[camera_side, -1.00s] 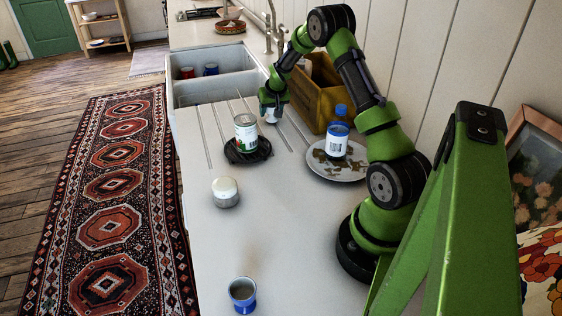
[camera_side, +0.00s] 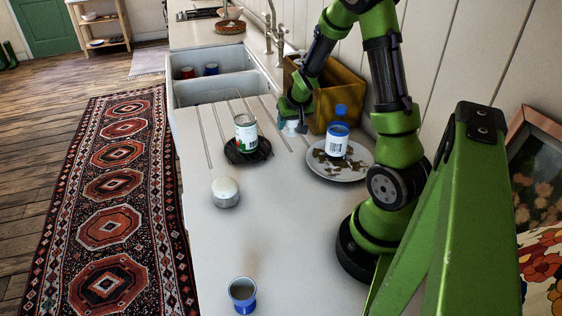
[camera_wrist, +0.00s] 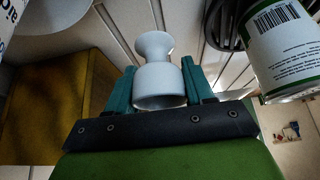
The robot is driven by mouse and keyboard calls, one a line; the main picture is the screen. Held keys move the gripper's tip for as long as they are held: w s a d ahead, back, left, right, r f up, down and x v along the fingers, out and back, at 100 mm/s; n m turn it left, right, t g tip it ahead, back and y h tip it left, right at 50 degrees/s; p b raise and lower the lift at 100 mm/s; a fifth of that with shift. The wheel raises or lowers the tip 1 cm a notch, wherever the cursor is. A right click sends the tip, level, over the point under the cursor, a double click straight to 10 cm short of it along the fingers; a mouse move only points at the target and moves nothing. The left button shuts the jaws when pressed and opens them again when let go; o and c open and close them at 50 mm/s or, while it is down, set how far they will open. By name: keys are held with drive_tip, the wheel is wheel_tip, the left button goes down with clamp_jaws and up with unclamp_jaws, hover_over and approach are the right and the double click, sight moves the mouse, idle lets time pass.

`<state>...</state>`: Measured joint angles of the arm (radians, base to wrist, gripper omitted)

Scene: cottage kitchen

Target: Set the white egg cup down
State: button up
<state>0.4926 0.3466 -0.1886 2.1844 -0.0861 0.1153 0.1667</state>
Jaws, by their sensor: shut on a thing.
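The white egg cup (camera_wrist: 158,84) is held between the two teal fingers of my gripper (camera_wrist: 160,92) in the wrist view. The fingers press on its wide part, and its narrower waist and flared end point away from the palm. In the side view my gripper (camera_side: 291,124) is low over the ribbed part of the white counter, between the crate and the can on the dark trivet. The egg cup is mostly hidden there. I cannot tell whether it touches the counter.
A wooden crate (camera_side: 338,96) stands behind my gripper. A can (camera_side: 246,133) on a dark trivet (camera_side: 238,157) is to the left. A blue-topped container (camera_side: 338,140) stands on a speckled plate (camera_side: 355,169) to the right. The counter's front middle is clear between a white-topped jar (camera_side: 225,192) and a blue cup (camera_side: 242,294).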

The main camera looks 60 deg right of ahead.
drive_tip(key=shift+a, duration=0.75)
drive_tip(key=a+m+g, duration=0.1)
drive_tip(key=a+m, duration=0.2)
drive_tip(key=a, duration=0.1)
drive_tip(key=a+m+g+h, duration=0.1)
drive_tip(key=a+m+g, duration=0.1)
drive_tip(key=a+m, duration=0.1)
drive_tip(key=s+a+m+g, duration=0.1)
drive_tip(key=a+m, duration=0.2)
drive_tip(key=a, duration=0.2)
drive_tip(key=shift+f+h, duration=0.35)
drive_tip(key=shift+h, duration=0.05)
drive_tip(key=s+a+r+m+g+y, duration=0.1)
drive_tip(key=s+a+r+m+g, duration=0.15)
drive_tip(key=a+m, duration=0.3)
drive_tip(key=s+a+r+m+g+y, duration=0.1)
drive_tip(key=s+a+m+g+y, duration=0.1)
drive_tip(key=s+a+m+g, duration=0.3)
drive_tip(key=shift+w+f+m+t, duration=0.2)
drive_tip(key=shift+w+f+t, duration=0.2)
drive_tip(key=shift+f, duration=0.85)
drive_tip(key=shift+w+f+m+t, duration=0.25)
drive_tip(key=shift+w+f+t, duration=0.1)
drive_tip(key=shift+f, duration=0.85)
drive_tip(key=shift+w+f+m+t, duration=0.2)
drive_tip(key=shift+w+f+t, duration=0.15)
drive_tip(key=shift+f, duration=0.9)
drive_tip(key=shift+f, duration=0.1)
drive_tip(key=o, duration=1.1)
drive_tip(key=shift+c, duration=0.2)
